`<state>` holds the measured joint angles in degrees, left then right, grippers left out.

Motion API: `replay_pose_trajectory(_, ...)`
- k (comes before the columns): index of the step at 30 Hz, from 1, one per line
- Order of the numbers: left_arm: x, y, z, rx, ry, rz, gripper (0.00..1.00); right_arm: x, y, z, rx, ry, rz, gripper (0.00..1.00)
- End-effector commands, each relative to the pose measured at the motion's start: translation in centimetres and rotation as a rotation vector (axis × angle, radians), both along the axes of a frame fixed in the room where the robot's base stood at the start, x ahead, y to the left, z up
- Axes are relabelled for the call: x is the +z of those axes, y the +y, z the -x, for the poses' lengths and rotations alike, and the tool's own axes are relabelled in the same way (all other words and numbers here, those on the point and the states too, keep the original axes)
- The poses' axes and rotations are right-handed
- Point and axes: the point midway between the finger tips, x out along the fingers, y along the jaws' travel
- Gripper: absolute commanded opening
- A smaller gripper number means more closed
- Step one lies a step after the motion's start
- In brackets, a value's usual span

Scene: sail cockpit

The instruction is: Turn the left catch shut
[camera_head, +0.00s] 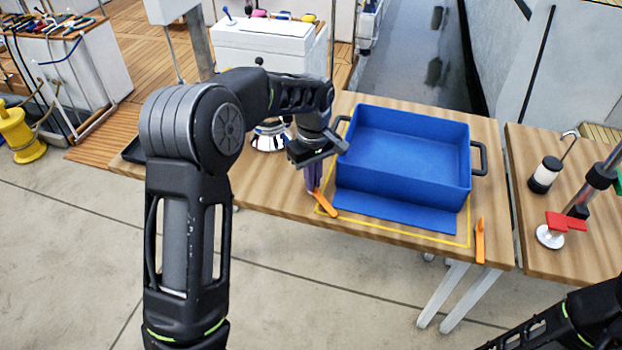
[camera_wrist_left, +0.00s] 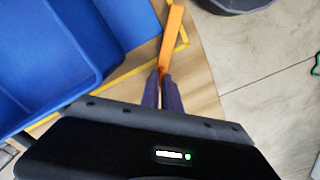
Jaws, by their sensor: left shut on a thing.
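The left catch (camera_head: 326,205) is an orange lever on the table by the left front corner of the blue box (camera_head: 405,185). It lies slanted, across the yellow outline. My left gripper (camera_head: 313,188) points down at the catch's upper-left end and is shut on it. In the left wrist view the orange catch (camera_wrist_left: 173,38) runs up from between the purple fingertips (camera_wrist_left: 164,82). The right catch (camera_head: 480,241), also orange, stands nearly straight at the box's right front. The box's front flap lies flat on the table. My right arm shows at the lower right; its gripper is out of frame.
The wooden table (camera_head: 380,248) has a yellow outline around the box. A shiny metal bowl (camera_head: 270,136) sits behind my left arm. A second table at right holds a lantern (camera_head: 545,174) and a red-handled fitting (camera_head: 566,221). The floor in front is clear.

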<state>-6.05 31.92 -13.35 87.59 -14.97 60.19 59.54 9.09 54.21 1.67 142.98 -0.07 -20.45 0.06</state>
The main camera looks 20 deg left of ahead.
Motion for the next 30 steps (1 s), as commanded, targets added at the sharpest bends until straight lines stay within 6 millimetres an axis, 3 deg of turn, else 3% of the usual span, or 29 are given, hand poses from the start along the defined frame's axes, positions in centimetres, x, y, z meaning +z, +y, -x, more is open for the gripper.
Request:
replay_pose_trajectory(18, 0.1, 0.1, 0.0, 0.552, -0.002, -0.001, 0.00, 1.1, 0.0, 0.0, 0.000, 0.001, 0.000, 0.26)
replay_pose_trajectory(30, 0.1, 0.1, -0.1, 0.713, -0.003, -0.001, 0.00, 1.4, 0.0, 0.0, 0.000, 0.001, 0.000, 0.26)
